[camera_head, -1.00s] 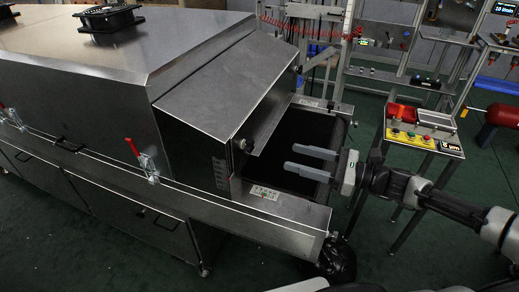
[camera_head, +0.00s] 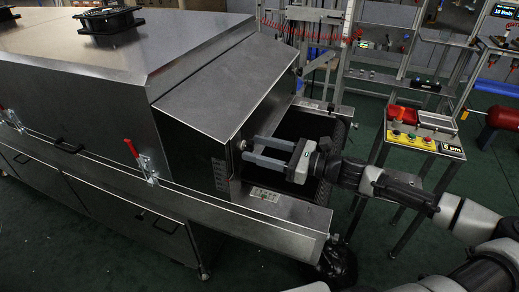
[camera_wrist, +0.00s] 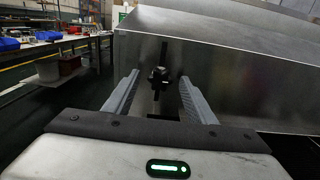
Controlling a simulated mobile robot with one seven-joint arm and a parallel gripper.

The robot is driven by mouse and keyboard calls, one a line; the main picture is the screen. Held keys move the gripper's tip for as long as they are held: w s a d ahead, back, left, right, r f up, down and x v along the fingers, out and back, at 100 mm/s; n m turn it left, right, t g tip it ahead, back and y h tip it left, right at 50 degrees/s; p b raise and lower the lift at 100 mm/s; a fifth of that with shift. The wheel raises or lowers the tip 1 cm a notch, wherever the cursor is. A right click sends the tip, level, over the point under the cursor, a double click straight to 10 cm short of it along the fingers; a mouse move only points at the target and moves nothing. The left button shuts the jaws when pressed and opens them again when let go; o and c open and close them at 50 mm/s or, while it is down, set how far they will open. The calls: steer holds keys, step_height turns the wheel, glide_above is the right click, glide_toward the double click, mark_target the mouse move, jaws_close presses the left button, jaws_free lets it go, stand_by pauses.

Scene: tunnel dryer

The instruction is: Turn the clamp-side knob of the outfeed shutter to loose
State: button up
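The dark star-shaped knob (camera_wrist: 158,76) sits on a vertical slot in the steel side panel (camera_wrist: 235,80) of the outfeed hood. In the head view the knob (camera_head: 242,145) is small at the hood's lower front edge, and its setting cannot be read. My gripper (camera_head: 250,149) is open, its two grey fingers pointing left at the knob. In the wrist view the fingers (camera_wrist: 159,85) lie left and right of the knob with gaps on both sides. Contact is not visible, and the depth left to the knob is hard to tell. The shutter's far side is hidden.
The steel dryer hood (camera_head: 215,90) rises over the fingers. The steel side rail (camera_head: 290,210) runs below them. A red-handled toggle clamp (camera_head: 145,160) stands on the dryer's near side. A control box (camera_head: 410,137) on a stand is behind my arm.

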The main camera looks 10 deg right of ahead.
steer(key=c, duration=1)
steer(key=shift+o, duration=0.2)
